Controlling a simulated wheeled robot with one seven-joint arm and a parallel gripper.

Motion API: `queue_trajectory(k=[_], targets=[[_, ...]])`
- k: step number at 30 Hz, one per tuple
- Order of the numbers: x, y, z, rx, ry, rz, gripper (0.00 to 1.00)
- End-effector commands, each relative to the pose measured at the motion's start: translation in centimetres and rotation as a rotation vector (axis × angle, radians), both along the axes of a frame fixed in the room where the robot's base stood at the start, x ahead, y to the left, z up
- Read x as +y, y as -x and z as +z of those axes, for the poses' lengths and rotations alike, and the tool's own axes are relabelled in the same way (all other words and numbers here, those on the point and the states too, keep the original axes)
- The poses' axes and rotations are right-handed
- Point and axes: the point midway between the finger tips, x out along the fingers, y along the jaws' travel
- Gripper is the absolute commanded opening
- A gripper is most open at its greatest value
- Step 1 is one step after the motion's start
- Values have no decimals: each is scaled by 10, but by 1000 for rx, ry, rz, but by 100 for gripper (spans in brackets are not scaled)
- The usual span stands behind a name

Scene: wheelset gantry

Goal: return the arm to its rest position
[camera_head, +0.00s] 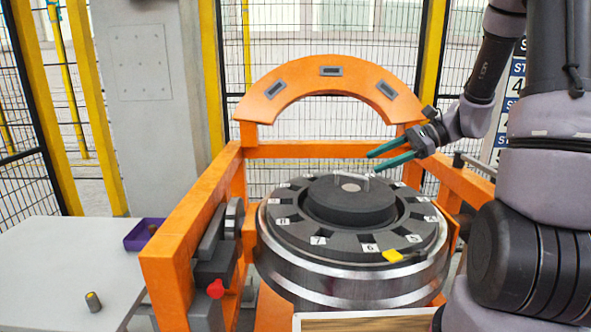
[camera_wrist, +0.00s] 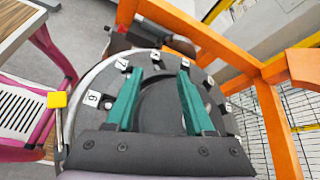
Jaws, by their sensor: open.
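My gripper (camera_head: 384,157) is open, with two teal fingers apart, above the right side of the wheelset (camera_head: 350,274). In the wrist view my gripper (camera_wrist: 158,82) shows nothing between its fingertips except the dark disc behind. The wheelset has a dark top with numbered slots and a round hub (camera_head: 349,204) in the middle. My arm comes in from the right of the head view and bends down to the gripper.
An orange gantry frame (camera_head: 190,222) with an arch (camera_head: 290,80) surrounds the wheelset. A yellow piece (camera_head: 392,256) sits at the wheel's front rim. A table (camera_head: 50,262) on the left holds a purple bin (camera_head: 143,235) and a small knob-like part (camera_head: 93,301). Fencing stands behind.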

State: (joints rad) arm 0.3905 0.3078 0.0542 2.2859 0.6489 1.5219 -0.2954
Motion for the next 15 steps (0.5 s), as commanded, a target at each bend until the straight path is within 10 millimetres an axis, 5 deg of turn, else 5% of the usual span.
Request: queue_trajectory(k=[6, 15], targets=[[12, 54, 41, -214, 326, 202, 54], [-1, 110, 89, -566, 749, 370, 54]])
